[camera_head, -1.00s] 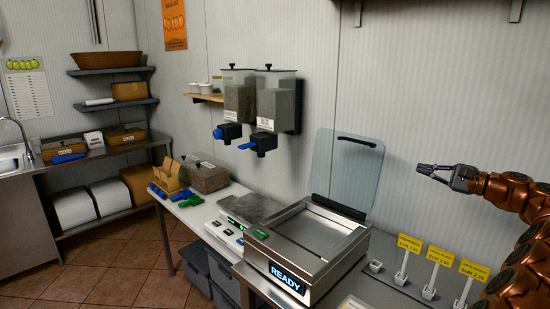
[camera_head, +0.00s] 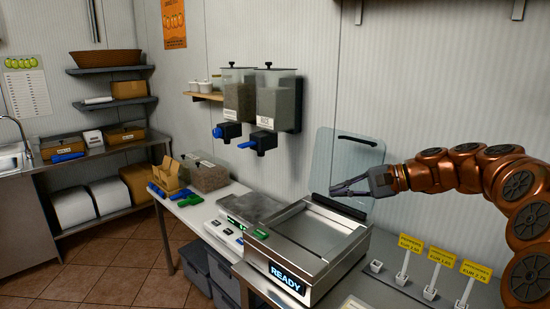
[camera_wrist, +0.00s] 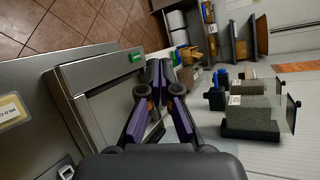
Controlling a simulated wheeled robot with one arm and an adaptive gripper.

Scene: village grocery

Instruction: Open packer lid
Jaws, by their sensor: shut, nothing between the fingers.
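The packer (camera_head: 313,277) is a steel box with a lit "READY" display, standing on the counter. Its clear lid (camera_head: 350,150) stands upright at the back edge, raised, with a dark handle (camera_head: 357,141) along the top. My gripper (camera_head: 334,190) is shut and empty, pointing left above the back of the packer. It overlaps the lower part of the lid in the head view; whether it touches the lid I cannot tell. In the wrist view the fingers (camera_wrist: 160,68) are beside the packer's steel body (camera_wrist: 68,82).
Two dispensers (camera_head: 238,98) with blue handles hang on the wall at the back. A scale (camera_head: 252,207) stands left of the packer. Yellow price tags (camera_head: 440,257) stand on the counter at the right, under my arm. A bin of grain (camera_head: 209,178) is further left.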

